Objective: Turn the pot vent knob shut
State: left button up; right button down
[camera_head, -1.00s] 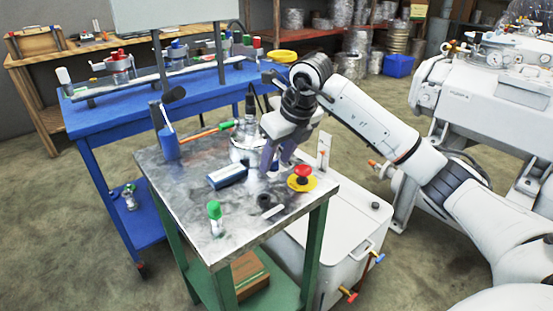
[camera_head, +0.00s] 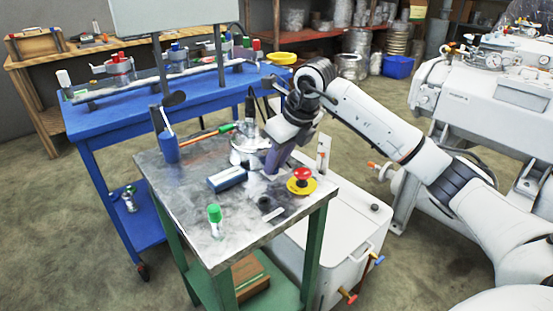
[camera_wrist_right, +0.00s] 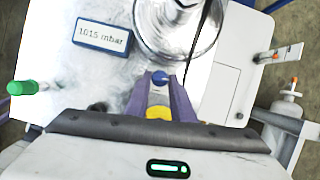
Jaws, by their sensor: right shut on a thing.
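The pot (camera_head: 238,158) stands on the metal-topped cart, partly hidden behind my right gripper in the head view. The blue vent knob (camera_wrist_right: 160,77) is at the pot's near side, between the tips of my right gripper's purple fingers (camera_wrist_right: 160,86). My right gripper (camera_head: 271,168) is shut on that knob, tilted down beside the pot. In the head view the knob is hidden by the fingers. My left gripper is not in view.
A blue-framed gauge (camera_wrist_right: 104,34) reads 1015 mbar. A red button on a yellow base (camera_head: 302,180) sits right of my gripper. A blue cup (camera_head: 168,150) with tools stands at the back left.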

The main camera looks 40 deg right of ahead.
jog(key=n, duration=0.1)
jog(key=n+y+p, duration=0.1)
jog(key=shift+w+d+r+n, duration=0.1)
jog(key=shift+d+r+n, duration=0.05)
jog(key=shift+n, duration=0.15)
jog(key=shift+n+g+y+p, duration=0.3)
jog(key=shift+n+p, duration=0.2)
jog(key=shift+n, duration=0.3)
jog(key=c, duration=1.5)
grip_release()
jog(key=p+v, duration=0.1)
jog(key=v, duration=0.9)
jog(key=shift+r, duration=0.1)
jog(key=shift+c, duration=0.2)
